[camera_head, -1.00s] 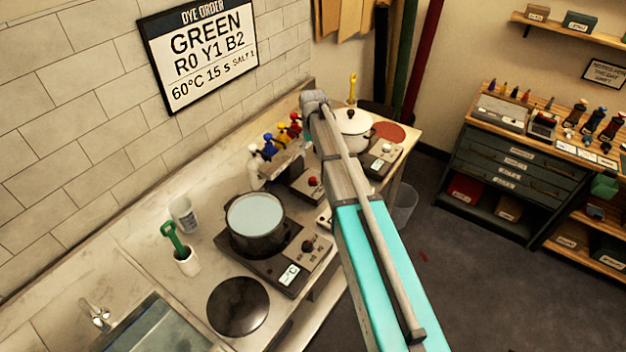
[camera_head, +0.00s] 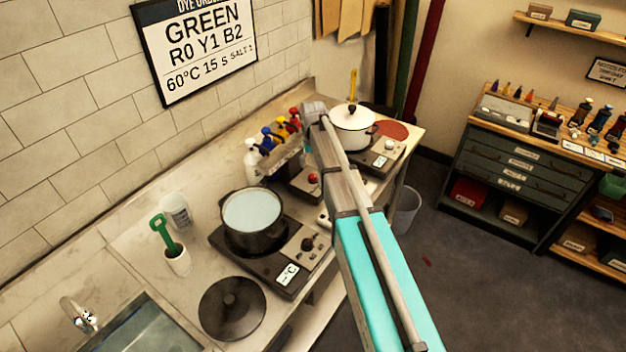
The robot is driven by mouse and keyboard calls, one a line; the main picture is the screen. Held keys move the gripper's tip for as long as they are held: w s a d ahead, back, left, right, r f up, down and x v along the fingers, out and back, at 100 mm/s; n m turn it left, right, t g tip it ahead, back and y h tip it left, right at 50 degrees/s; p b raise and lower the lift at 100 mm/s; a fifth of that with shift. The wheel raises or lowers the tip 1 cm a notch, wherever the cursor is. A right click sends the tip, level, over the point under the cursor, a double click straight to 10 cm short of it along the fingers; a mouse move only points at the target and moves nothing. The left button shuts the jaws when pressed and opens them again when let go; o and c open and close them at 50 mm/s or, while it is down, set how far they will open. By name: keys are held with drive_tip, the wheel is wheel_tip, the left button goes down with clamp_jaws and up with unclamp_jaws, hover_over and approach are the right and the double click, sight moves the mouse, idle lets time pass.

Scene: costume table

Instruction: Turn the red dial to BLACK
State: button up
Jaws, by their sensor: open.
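A small red dial (camera_head: 313,179) sits on the front of a dark unit (camera_head: 301,190) behind the black pot's hotplate, partly beside my arm. Its markings are too small to read. Bottles with red, yellow, blue and white parts (camera_head: 268,140) stand in a rack by this unit. My arm crosses the view from the lower right and bends near the bottles. My gripper cannot be made out; the arm hides the area beyond it.
A black pot of pale liquid (camera_head: 252,212) stands on a hotplate (camera_head: 283,262) with a dark knob. A lidded white pot (camera_head: 352,130) stands behind my arm.

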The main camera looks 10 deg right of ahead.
sight(313, 176)
drive_tip(key=shift+f+b, duration=2.65)
drive_tip(key=shift+f, duration=0.35)
clamp_jaws()
